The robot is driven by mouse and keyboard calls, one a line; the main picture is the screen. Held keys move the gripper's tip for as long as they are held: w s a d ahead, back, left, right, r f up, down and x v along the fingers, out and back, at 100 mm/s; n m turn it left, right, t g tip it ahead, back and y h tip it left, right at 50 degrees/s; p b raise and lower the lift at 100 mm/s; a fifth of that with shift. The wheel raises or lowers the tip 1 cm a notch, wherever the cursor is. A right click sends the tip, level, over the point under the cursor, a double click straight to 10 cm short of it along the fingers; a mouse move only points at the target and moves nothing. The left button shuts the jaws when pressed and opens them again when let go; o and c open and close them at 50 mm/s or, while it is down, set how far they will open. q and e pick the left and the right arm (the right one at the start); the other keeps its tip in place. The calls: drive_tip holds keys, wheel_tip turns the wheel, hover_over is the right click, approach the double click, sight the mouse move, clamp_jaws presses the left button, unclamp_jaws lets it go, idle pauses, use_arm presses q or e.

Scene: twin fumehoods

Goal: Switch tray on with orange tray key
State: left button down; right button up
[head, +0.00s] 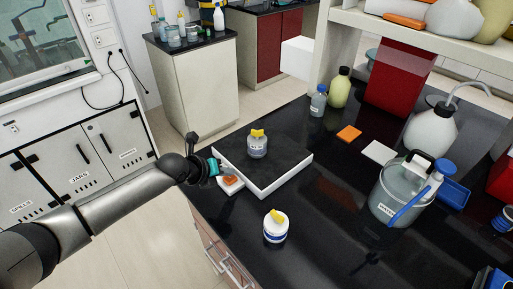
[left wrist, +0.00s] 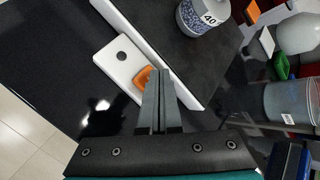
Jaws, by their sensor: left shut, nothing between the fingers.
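The tray (head: 286,160) is a flat white-sided slab with a dark top at the near left of the black bench. A white panel (left wrist: 112,62) juts from its side, with a dark round spot and an orange key (left wrist: 141,76). In the head view the orange key (head: 231,180) shows just right of my left gripper (head: 214,166). My left gripper is shut and empty. In the left wrist view its closed fingertips (left wrist: 159,72) overlap the key's edge; I cannot tell whether they touch. My right gripper is not in view.
A jar (head: 257,147) with a yellow top piece stands on the tray. A white tub (head: 275,228) stands in front of it. A water container (head: 397,190), bottles and a red box (head: 399,78) stand to the right and back. The bench's front edge runs close below the panel.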

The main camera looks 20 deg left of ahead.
sight(228, 180)
use_arm(q)
drive_tip(key=shift+f+b, duration=0.3)
drive_tip(key=shift+f, duration=0.3)
idle(0.3)
drive_tip(key=shift+r, duration=0.15)
drive_tip(key=shift+r+p, duration=0.45)
drive_tip(key=shift+r, duration=0.2)
wheel_tip(228, 180, up, 6)
drive_tip(key=p, duration=0.5)
drive_tip(key=shift+d, duration=0.1)
idle(0.8)
